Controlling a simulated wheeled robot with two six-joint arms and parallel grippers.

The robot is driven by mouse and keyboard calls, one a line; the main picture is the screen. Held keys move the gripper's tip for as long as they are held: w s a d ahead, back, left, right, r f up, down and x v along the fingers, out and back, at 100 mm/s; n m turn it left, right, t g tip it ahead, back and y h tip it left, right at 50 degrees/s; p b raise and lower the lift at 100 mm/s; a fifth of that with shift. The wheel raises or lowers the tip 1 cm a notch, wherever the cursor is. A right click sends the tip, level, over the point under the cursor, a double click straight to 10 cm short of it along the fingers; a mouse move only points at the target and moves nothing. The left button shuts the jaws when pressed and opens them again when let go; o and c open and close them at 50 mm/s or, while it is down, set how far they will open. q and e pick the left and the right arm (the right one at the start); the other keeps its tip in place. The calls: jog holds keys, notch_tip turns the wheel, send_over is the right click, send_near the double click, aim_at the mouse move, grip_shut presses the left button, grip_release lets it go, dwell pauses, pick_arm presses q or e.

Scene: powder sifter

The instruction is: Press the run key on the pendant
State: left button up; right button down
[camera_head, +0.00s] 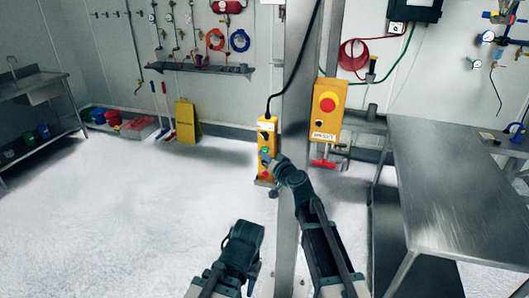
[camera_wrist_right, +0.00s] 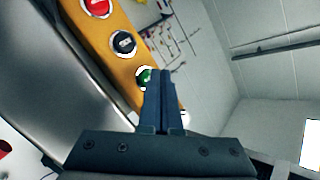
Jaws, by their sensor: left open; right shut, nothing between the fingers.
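The yellow pendant (camera_head: 266,131) hangs upright on a black cable beside a steel post. In the right wrist view the pendant (camera_wrist_right: 112,60) runs diagonally, with a red button (camera_wrist_right: 97,6), a black button (camera_wrist_right: 124,43) and a green button (camera_wrist_right: 145,76). My right gripper (camera_head: 267,160) is shut and empty at the pendant's front. In the right wrist view its fingertips (camera_wrist_right: 161,72) overlap the green button's right edge; I cannot tell if they touch it. My left gripper (camera_head: 253,274) is open, low in the head view, away from the pendant.
A yellow box (camera_head: 325,122) with a red stop button is on the post right of the pendant. A steel table (camera_head: 455,185) stands at the right. A sink bench (camera_head: 40,90) stands far left. The floor (camera_head: 120,210) at left is clear.

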jog(key=shift+w+d, duration=0.15)
jog(key=shift+w, duration=0.25)
dwell(0.6)
jog(key=shift+s+a, duration=0.25)
jog(key=shift+s, duration=0.55)
jog(key=shift+s, duration=0.1)
jog(key=s, duration=0.1)
jog(key=s+a, duration=0.1)
jog(key=s, duration=0.2)
jog(key=shift+s+a, duration=0.3)
dwell(0.5)
